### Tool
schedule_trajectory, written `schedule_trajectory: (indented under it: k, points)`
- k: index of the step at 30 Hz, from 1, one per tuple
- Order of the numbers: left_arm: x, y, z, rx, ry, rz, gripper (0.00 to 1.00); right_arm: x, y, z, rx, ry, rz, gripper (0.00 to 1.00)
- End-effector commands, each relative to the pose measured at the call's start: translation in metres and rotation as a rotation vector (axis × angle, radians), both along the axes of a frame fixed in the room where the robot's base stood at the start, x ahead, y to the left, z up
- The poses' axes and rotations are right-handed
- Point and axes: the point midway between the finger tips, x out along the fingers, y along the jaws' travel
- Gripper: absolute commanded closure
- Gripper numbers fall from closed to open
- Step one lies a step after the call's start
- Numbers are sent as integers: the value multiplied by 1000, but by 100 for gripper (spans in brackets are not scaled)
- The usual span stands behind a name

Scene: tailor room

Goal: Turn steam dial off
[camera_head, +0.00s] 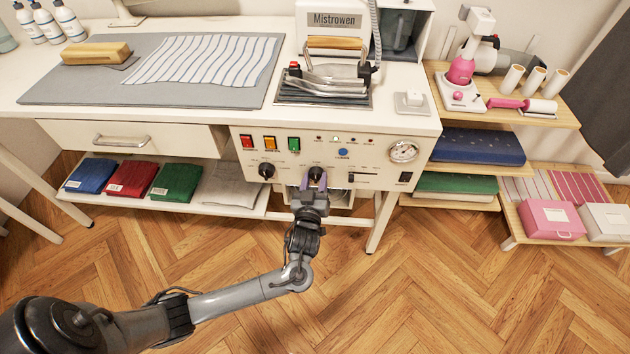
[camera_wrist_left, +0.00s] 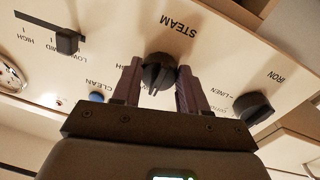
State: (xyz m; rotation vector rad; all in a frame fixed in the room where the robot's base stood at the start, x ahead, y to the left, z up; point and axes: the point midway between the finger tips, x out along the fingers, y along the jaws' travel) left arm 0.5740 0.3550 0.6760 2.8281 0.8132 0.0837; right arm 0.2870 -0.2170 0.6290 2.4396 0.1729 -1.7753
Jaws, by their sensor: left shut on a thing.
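The black steam dial (camera_head: 316,171) is on the white front panel of the ironing station. My left gripper (camera_head: 314,183) reaches up to it from below, with one finger on each side of the knob. In the left wrist view the panel appears upside down, and the steam dial (camera_wrist_left: 159,72) sits between the two dark fingers under the word STEAM. The fingers are shut on the dial. Its exact pointer setting is hard to read. My right gripper does not show.
The iron dial (camera_head: 266,170) is left of the steam dial, also seen in the left wrist view (camera_wrist_left: 254,107). A slider (camera_wrist_left: 67,41), a blue button (camera_head: 343,152) and a gauge (camera_head: 403,151) are close by. An iron (camera_head: 330,82) stands above. The floor is open.

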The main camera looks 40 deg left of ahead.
Motion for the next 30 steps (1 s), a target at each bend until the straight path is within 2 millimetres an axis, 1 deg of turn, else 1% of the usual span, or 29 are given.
schedule_trajectory:
  k: [5,11,30]
  points:
    - [0,0,0,-44,-31,2,88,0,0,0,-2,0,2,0]
    - [0,0,-1,-146,-104,4,88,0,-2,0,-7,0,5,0]
    - [1,-2,-1,-610,-440,5,88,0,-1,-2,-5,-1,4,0]
